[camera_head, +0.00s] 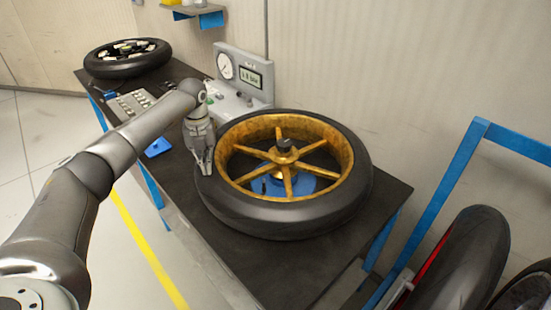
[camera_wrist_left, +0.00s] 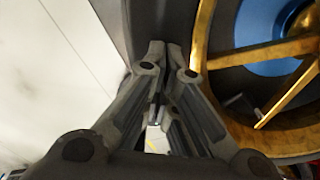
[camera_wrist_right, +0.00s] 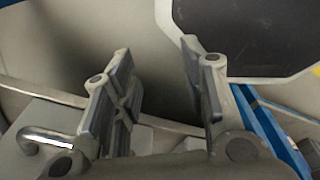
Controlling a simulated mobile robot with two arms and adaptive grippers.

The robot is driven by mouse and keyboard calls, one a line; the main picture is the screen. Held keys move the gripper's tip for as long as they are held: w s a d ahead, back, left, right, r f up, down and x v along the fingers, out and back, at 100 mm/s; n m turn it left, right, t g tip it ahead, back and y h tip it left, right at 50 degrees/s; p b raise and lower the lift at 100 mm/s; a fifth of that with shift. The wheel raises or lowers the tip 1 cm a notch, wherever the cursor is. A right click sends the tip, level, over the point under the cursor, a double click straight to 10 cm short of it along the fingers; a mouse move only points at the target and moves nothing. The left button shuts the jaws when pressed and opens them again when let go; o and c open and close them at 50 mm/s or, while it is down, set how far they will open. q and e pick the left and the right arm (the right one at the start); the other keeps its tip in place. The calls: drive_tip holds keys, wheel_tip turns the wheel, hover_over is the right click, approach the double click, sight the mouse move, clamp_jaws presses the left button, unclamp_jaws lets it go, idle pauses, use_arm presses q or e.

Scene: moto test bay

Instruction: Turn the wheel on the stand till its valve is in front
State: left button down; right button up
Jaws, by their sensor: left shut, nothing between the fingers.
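A wheel with a black tyre (camera_head: 285,221) and gold rim (camera_head: 342,150) lies flat on a stand with a blue disc (camera_head: 300,184) under its spokes. The gold rim also shows in the left wrist view (camera_wrist_left: 203,35). A small dark stub (camera_wrist_left: 238,103) shows inside the rim there; it may be the valve, but I cannot be sure. My left gripper (camera_head: 206,172) is shut and empty, fingertips down at the tyre's left side; I cannot tell if they touch it. My right gripper (camera_wrist_right: 156,50) is open and empty, seen only in its wrist view.
The dark bench (camera_head: 262,268) carries a gauge box (camera_head: 245,73) behind the wheel and another wheel (camera_head: 127,68) at the far left. A blue-framed rack (camera_head: 430,205) with upright tyres (camera_head: 462,262) stands at right. Floor at left is clear beside a yellow line (camera_head: 147,248).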

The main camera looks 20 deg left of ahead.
use_arm(q)
drive_tip(key=shift+r+p, duration=2)
drive_tip(key=shift+r, duration=0.75)
use_arm(e)
wheel_tip(320, 180, up, 4)
drive_tip(key=shift+r, duration=0.25)
use_arm(q)
drive_tip(key=shift+d, duration=0.1)
